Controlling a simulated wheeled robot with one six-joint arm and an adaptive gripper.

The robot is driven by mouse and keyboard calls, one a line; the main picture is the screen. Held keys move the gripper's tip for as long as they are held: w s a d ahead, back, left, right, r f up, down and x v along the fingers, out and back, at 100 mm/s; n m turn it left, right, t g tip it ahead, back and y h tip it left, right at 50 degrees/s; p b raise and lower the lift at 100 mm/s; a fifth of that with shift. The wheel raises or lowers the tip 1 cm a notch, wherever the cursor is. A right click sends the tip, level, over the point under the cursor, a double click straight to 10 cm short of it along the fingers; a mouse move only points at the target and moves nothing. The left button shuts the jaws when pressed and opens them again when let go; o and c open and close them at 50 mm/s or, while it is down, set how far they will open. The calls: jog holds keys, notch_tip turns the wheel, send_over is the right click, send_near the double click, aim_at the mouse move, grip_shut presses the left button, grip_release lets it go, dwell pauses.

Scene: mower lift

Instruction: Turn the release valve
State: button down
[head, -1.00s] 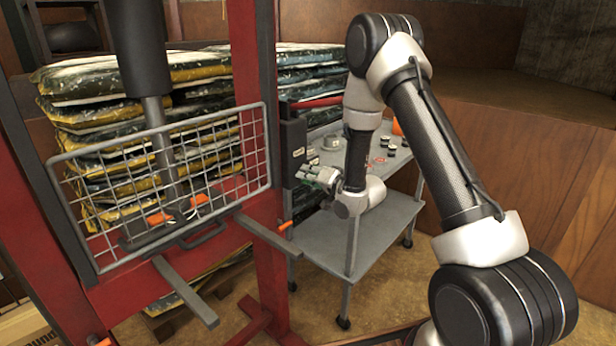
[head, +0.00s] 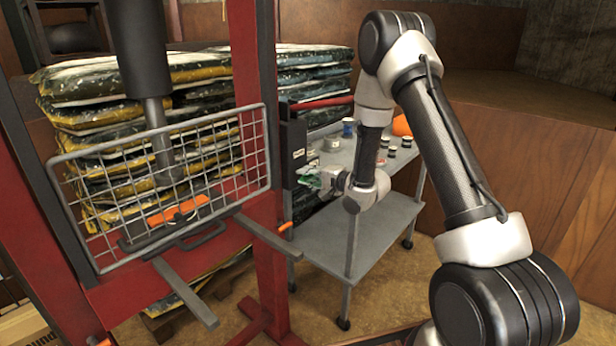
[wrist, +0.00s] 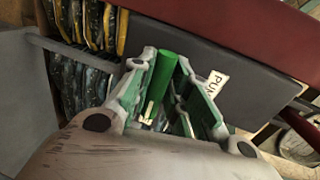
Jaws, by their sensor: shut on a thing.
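The release valve (wrist: 165,72) is a green rod-like handle beside the dark pump box (wrist: 225,65), which carries a white "PU..." label. In the wrist view it stands between the two green-padded fingers of my gripper (wrist: 168,92). My gripper is shut on the valve; the exact contact on each finger is hard to see. In the head view my gripper (head: 316,178) reaches from the right to the box (head: 293,150) on the red press post, and the valve is mostly hidden by the fingers.
The red press frame (head: 259,150) has a wire guard (head: 268,178) before the ram (head: 162,150) and an orange bar (head: 178,212). A grey cart (head: 345,240) with small cans stands below my wrist. Stacked bags (head: 200,70) lie behind.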

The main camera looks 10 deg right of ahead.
jog(key=shift+d+f, duration=0.1)
jog(key=shift+f, duration=0.1)
jog(key=c, duration=1.4)
grip_release()
jog(key=shift+o, duration=0.2)
jog(key=shift+r, duration=0.1)
jog(key=v, duration=1.2)
